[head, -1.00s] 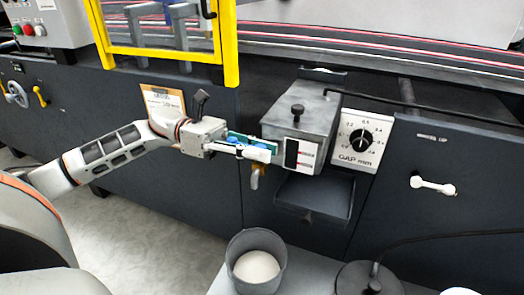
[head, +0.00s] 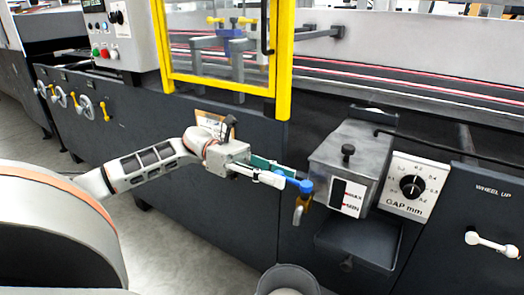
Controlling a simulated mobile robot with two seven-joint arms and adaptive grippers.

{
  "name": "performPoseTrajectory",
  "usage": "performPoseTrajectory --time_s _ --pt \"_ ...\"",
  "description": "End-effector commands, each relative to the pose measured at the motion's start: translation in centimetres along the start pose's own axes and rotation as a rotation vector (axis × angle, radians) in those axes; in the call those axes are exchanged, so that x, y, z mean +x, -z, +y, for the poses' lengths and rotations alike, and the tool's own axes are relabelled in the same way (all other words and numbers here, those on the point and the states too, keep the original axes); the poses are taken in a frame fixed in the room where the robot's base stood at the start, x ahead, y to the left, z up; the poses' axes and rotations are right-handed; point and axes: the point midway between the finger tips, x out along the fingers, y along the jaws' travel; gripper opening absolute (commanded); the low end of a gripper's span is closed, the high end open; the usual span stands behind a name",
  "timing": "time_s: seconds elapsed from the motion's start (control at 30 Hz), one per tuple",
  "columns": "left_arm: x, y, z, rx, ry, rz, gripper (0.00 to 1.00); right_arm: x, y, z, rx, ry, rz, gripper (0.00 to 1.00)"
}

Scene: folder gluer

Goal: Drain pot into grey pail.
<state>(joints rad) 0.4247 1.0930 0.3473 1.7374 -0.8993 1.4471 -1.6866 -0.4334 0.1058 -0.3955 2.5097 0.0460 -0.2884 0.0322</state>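The grey glue pot (head: 374,148) is mounted on the machine's front, with a MAX/MIN level window on its face. A brass tap (head: 300,212) hangs at its left side with a blue lever (head: 300,185) pointing left. My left gripper (head: 288,175) is at the lever; its fingers lie along either side of the lever's left part, and whether they press on it is unclear. The grey pail (head: 287,272) stands below the tap, cut off by the bottom edge; its contents are mostly out of view. No stream shows from the tap. My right gripper is out of view.
A dark drip tray (head: 357,246) juts out below the pot. The gap dial plate (head: 414,187) is to the pot's right. A yellow-framed guard (head: 284,65) stands above my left arm.

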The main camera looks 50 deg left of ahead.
Motion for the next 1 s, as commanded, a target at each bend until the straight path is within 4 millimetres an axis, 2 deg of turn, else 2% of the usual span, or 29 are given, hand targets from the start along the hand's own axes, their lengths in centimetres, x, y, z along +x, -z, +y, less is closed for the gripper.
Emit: performPoseTrajectory --time_s 0.1,0.33,1.0 --pt "-2.3 0.1 0.1 -0.003 -0.004 0.001 0.25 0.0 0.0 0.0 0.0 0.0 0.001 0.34" --pt "-4.8 -0.1 0.1 0.001 -0.002 0.0 0.25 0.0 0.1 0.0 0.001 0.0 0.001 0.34" --pt "-5.1 -0.1 0.0 0.001 0.0 -0.001 0.25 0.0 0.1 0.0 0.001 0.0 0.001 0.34"
